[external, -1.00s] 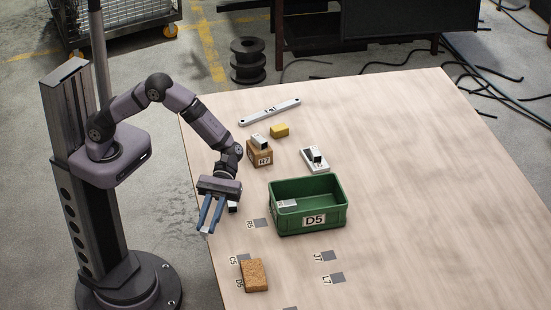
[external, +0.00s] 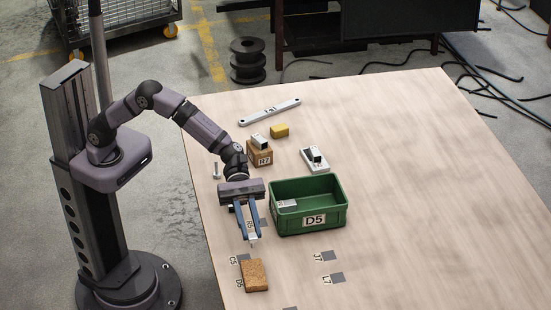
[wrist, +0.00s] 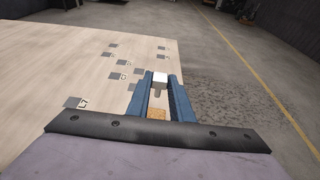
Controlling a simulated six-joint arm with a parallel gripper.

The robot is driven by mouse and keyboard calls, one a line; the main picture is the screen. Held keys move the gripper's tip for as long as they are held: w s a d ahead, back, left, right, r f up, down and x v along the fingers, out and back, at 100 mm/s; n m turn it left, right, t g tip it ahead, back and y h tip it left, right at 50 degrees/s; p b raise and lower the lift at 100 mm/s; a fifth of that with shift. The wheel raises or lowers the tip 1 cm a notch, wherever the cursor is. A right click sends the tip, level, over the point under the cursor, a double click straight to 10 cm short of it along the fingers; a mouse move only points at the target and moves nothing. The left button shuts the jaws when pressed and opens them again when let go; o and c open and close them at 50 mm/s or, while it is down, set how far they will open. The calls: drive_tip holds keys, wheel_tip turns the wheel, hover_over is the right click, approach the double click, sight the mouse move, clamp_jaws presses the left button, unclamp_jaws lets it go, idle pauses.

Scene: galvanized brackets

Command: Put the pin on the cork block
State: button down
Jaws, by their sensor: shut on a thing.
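My gripper (external: 252,239) is shut on a small pale metal piece, which I take for the pin (wrist: 160,77). In the wrist view it has a bright squarish end and a narrower grey part between the blue fingertips. In the external view the fingers mostly hide it. The brown cork block (external: 254,276) lies on the table just below the fingertips in the picture, with nothing on it. It also shows between the fingers in the wrist view (wrist: 157,113). The held piece is apart from the cork; its exact height is unclear.
A green bin (external: 345,215) marked D5 stands right of my gripper. The right table is clear.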

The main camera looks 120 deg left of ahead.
hover_over(251, 265)
drive_tip(key=shift+f+b, duration=0.35)
drive_tip(key=shift+f, duration=4.6)
drive_tip(key=shift+f, duration=0.2)
drive_tip(key=c, duration=1.6)
unclamp_jaws()
drive_tip(key=shift+o, duration=0.2)
drive_tip(key=shift+r, duration=0.15)
drive_tip(key=shift+a+r, duration=0.1)
drive_tip(key=shift+a, duration=0.05)
drive_tip(key=v, duration=1.1)
drive_tip(key=shift+s+a, duration=0.15)
drive_tip(key=shift+s, duration=0.15)
drive_tip(key=shift+r, duration=0.1)
